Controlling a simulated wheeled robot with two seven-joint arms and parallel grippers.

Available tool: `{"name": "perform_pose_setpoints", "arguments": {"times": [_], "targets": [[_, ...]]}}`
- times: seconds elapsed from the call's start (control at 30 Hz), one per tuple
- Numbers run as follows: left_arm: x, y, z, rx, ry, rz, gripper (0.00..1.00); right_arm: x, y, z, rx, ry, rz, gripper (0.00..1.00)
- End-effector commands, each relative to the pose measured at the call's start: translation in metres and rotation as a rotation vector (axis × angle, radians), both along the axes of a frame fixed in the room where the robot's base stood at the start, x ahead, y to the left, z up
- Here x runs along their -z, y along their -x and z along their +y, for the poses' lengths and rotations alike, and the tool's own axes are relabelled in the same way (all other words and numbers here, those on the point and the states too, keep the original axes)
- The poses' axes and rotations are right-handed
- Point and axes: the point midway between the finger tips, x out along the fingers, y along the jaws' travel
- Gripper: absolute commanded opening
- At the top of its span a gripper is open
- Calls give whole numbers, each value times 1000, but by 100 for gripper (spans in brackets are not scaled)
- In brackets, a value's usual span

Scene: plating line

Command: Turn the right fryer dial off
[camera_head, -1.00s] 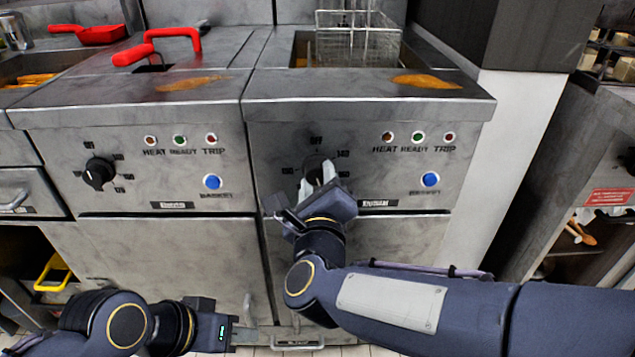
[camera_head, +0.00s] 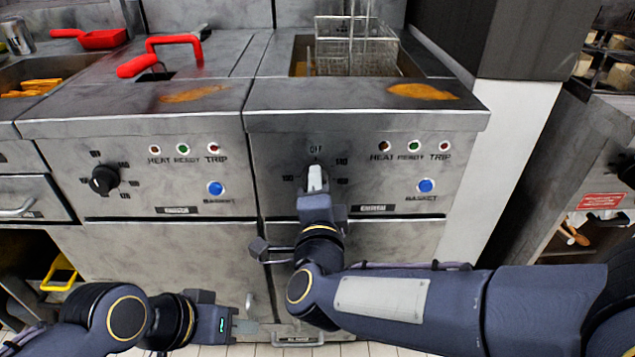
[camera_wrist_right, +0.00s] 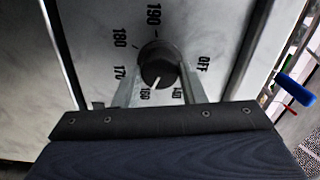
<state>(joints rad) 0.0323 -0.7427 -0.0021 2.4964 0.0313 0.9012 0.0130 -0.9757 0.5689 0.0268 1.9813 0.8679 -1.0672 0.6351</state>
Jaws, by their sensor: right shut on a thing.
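The right fryer dial (camera_wrist_right: 158,66) is a round black knob with a white pointer line, ringed by numbers and OFF. In the right wrist view the line points close to the 160 mark, away from OFF. In the head view only a dark bit of the right dial (camera_head: 316,167) shows above my fingers. My right gripper (camera_head: 315,179) is shut on this dial, with one finger on each side, as the right wrist view (camera_wrist_right: 160,82) also shows.
The left fryer's dial (camera_head: 104,180) and blue basket button (camera_head: 215,188) are on the panel to the left. The right blue button (camera_head: 426,186) is right of my right gripper. A wire basket (camera_head: 352,48) stands in the right fryer above. A red handle (camera_head: 174,46) lies on the left fryer.

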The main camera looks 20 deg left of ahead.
Motion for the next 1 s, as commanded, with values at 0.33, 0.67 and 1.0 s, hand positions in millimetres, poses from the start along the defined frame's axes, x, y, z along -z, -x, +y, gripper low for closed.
{"name": "perform_pose_setpoints", "arguments": {"times": [0.33,0.67,1.0], "targets": [[-21,0,0,0,0,0,36,-2,0,0,0,321,-88,14],[-40,0,0,0,0,0,36,-3,0,0,-1,622,-175,14],[-61,0,0,0,0,0,36,-3,0,1,-2,933,-265,14]]}}
